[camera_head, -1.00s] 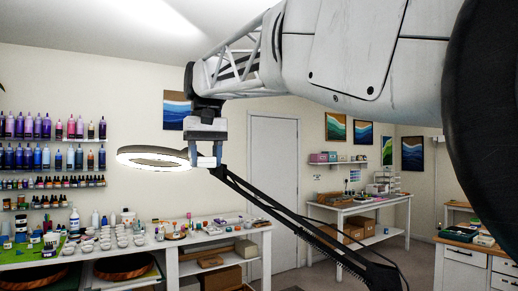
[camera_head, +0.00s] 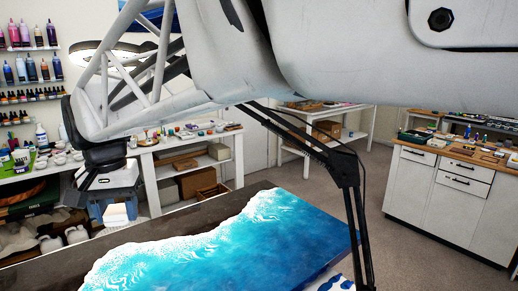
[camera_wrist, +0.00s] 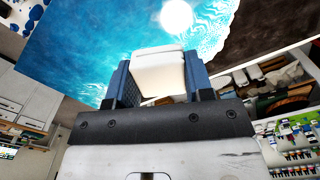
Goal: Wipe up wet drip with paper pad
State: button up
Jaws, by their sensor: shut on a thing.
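My gripper (camera_head: 114,214) is shut on a white paper pad (camera_head: 118,213), above the left part of the work surface. In the wrist view the pad (camera_wrist: 158,72) sits between the two blue fingers of my gripper (camera_wrist: 160,80). An ocean resin panel (camera_head: 250,245), blue with white foam and a dark brown strip, lies below and to the right of the gripper. It also shows beyond the pad in the wrist view (camera_wrist: 90,45). Blue spots on white (camera_head: 338,284) show at the bottom edge, partly cut off. I cannot tell whether they are the wet drip.
A black jointed lamp arm (camera_head: 345,170) stands up in front of the panel's right side. A lit ring lamp (camera_head: 90,45) is partly behind my arm. A white bench (camera_head: 190,142) with cups and boxes stands behind, and a white drawer cabinet (camera_head: 450,190) at right.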

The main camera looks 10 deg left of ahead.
jog(key=s+d+f+m, duration=0.2)
jog(key=s+d+f, duration=0.3)
jog(key=s+f, duration=0.6)
jog(key=s+d+f+m, duration=0.2)
jog(key=s+d+f, duration=0.4)
jog(key=s+f, duration=0.5)
notch_tip(320, 180, down, 4)
jog(key=shift+s+r, duration=0.15)
jog(key=shift+s, duration=0.1)
